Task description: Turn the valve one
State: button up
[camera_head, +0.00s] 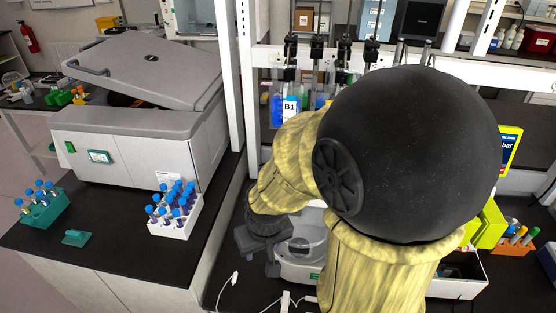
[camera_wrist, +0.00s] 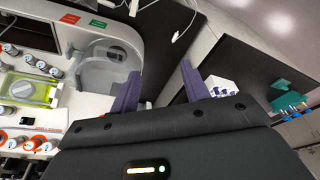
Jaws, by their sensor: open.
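The cell processor is the white machine (camera_wrist: 120,22) at the left of the wrist view, with a round clear chamber (camera_wrist: 108,58). Several small round knobs (camera_wrist: 41,66) sit in a row on its face, and more knobs with orange rings (camera_wrist: 29,145) lie lower at the left edge. I cannot tell which one is valve one. My gripper (camera_wrist: 160,71) is open and empty, its two purple fingers apart, to the right of the knobs and beside the chamber. In the head view my arm hides most of the processor (camera_head: 300,262).
A white rack of blue-capped tubes (camera_head: 176,222) and a green tube rack (camera_head: 43,210) stand on the left bench before a large grey centrifuge (camera_head: 135,120). Hanging bags (camera_head: 290,108) are behind my arm. White cables (camera_head: 285,300) lie on the dark bench top.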

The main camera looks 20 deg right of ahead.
jog(key=w+a+f+m+t+h+b, duration=0.1)
jog(key=w+f+m+t+h, duration=0.15)
jog(key=w+m, duration=0.4)
jog(key=w+a+f+m+t+h+b, duration=0.1)
jog(key=w+f+m+t, duration=0.2)
jog(key=w, duration=0.6)
jog(key=w+d+r+m+t+h+b, duration=0.1)
jog(key=r+m+h, duration=0.4)
jog(key=m+h, duration=0.5)
jog(key=shift+w+d+r+t+h, duration=0.15)
jog(key=shift+d+r+t+h, duration=0.45)
jog(key=shift+d, duration=0.65)
jog(key=shift+f, duration=0.2)
jog(key=p+x, duration=0.5)
jog(key=x, duration=1.2)
jog(key=shift+d, duration=0.25)
